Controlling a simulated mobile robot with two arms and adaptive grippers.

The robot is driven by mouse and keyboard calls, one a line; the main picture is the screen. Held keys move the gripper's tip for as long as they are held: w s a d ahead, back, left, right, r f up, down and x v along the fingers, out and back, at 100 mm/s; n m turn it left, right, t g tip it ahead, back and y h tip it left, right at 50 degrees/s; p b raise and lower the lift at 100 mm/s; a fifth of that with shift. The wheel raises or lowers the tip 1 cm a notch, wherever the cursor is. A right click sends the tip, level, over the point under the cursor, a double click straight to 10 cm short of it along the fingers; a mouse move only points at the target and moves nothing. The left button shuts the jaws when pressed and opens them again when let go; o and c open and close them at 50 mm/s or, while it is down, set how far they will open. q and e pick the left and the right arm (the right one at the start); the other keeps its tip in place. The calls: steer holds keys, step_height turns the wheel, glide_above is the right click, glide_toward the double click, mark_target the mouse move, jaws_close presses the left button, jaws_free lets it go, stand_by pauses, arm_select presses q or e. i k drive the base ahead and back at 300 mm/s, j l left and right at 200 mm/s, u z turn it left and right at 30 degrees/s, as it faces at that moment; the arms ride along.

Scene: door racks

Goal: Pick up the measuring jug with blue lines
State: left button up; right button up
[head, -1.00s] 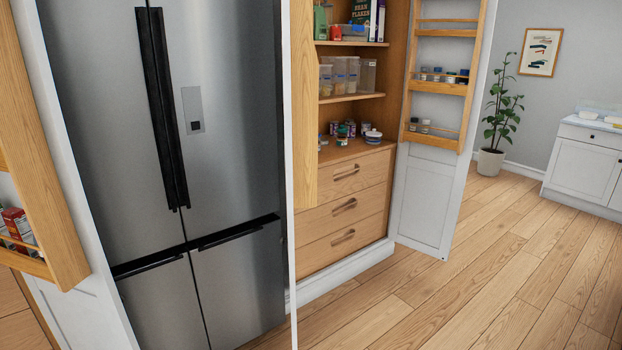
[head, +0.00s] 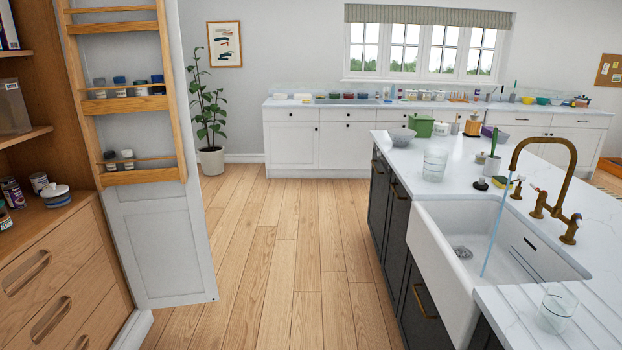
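I cannot make out a measuring jug with blue lines for certain. A clear, glass-like vessel (head: 435,163) stands upright on the island worktop, left of the tap; whether it has blue lines is too small to tell. Another clear vessel (head: 556,308) stands at the front right of the island, beside the sink, with no blue lines that I can make out. Neither of my grippers is in view.
The island (head: 395,235) with a white sink (head: 440,260) and brass tap (head: 555,150) fills the right. An open cupboard door with racks (head: 160,240) stands at left. Wooden floor (head: 285,250) between them is clear. A long counter (head: 340,104) runs along the back wall.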

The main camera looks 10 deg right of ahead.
mark_target(435, 158)
steer(key=i+z, duration=0.7)
steer(key=i, duration=0.2)
steer(key=i+j+z, duration=0.55)
steer(key=i+z, duration=0.15)
steer(key=i, duration=0.1)
